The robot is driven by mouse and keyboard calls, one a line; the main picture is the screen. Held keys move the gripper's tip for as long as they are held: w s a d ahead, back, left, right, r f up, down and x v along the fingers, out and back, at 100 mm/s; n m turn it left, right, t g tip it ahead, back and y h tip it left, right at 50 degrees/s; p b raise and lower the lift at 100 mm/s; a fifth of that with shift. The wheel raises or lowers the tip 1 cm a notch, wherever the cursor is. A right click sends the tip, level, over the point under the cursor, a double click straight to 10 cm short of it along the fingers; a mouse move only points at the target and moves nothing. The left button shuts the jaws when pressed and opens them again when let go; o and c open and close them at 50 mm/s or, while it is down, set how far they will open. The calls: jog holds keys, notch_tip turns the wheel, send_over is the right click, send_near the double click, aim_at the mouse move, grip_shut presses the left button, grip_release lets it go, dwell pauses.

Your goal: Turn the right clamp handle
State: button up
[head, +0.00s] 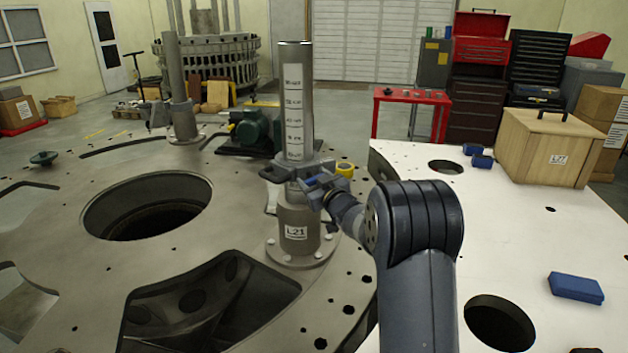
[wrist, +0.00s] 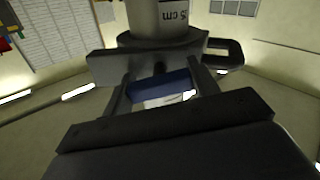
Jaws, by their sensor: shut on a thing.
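The right post (head: 294,105) is a grey steel column with a printed scale and a base labelled L21, standing on the turret plate (head: 100,290). A dark grey clamp (head: 272,173) sits around it just above the base, with a loop on its left side. My gripper (head: 310,184) is at the clamp's front right, shut on the clamp handle. The wrist view shows a blue piece (wrist: 160,85) between my fingers, just below the clamp body (wrist: 125,66). The exact contact is partly hidden. The left post (head: 174,85) carries a similar clamp (head: 182,112) farther back.
A green motor (head: 253,130) stands behind the right post. The white table (head: 540,230) at the right holds a wooden box (head: 548,148) and blue blocks (head: 576,287). The plate has a large round hole and open slots.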

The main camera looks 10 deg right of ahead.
jog(key=shift+c, duration=1.4)
jog(key=shift+m+p, duration=0.45)
jog(key=shift+m, duration=0.95)
jog(key=o, duration=1)
jog(key=b+v, duration=0.3)
jog(key=v, duration=0.8)
jog(key=shift+w, duration=0.15)
